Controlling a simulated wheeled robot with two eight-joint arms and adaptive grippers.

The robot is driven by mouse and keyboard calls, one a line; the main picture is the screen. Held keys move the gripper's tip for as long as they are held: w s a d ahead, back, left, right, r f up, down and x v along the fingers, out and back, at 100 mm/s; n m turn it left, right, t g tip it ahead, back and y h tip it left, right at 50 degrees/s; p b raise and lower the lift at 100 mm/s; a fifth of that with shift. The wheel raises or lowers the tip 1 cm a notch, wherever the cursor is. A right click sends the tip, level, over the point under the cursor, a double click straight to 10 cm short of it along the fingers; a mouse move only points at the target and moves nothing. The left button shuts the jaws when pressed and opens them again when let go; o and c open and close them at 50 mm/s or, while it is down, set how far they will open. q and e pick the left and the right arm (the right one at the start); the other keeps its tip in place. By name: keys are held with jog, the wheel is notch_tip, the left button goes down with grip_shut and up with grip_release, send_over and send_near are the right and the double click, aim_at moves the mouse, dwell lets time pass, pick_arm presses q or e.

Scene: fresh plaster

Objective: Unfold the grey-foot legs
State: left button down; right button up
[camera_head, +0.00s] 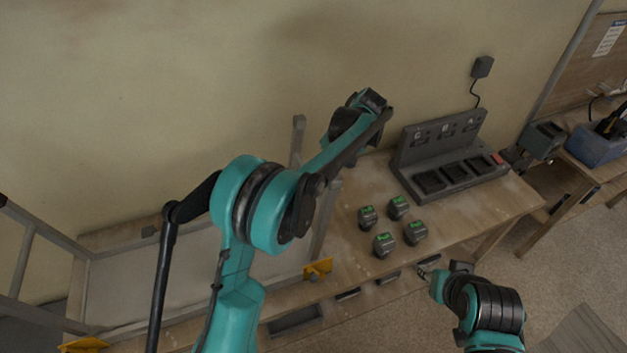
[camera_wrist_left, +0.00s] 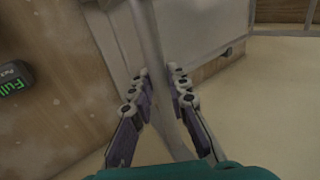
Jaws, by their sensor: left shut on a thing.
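A pale grey folding panel (camera_head: 170,275) lies on the workbench against the wall. A grey leg (camera_head: 297,140) rises at the panel's right end, partly hidden behind my left arm. Another grey leg frame (camera_head: 25,260) stands raised at the left end. In the left wrist view, my left gripper (camera_wrist_left: 160,88) is closed around a slim grey leg bar (camera_wrist_left: 150,35), with the panel (camera_wrist_left: 195,25) behind it. In the head view my arm hides the left fingers. My right gripper (camera_head: 427,272) is over the bench's front edge, away from the panel; its jaw opening is too small to judge.
Yellow clamps (camera_head: 318,269) hold the panel's front edge. Several dark packs with green labels (camera_head: 385,244) stand on the bench to the right. A dark charger rack (camera_head: 450,160) stands behind them. A second table with a blue bin (camera_head: 597,148) is at far right.

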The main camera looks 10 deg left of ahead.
pick_arm(q)
jog(key=shift+a+f, duration=0.1)
jog(key=c, duration=1.5)
grip_release()
jog(key=shift+c, duration=0.2)
jog(key=shift+o, duration=0.5)
jog(key=shift+w+a, duration=0.1)
jog(key=shift+w, duration=0.1)
jog(key=shift+s+r, duration=0.1)
jog(key=shift+r, duration=0.35)
notch_tip(320, 180, up, 9)
jog(key=shift+r, duration=0.1)
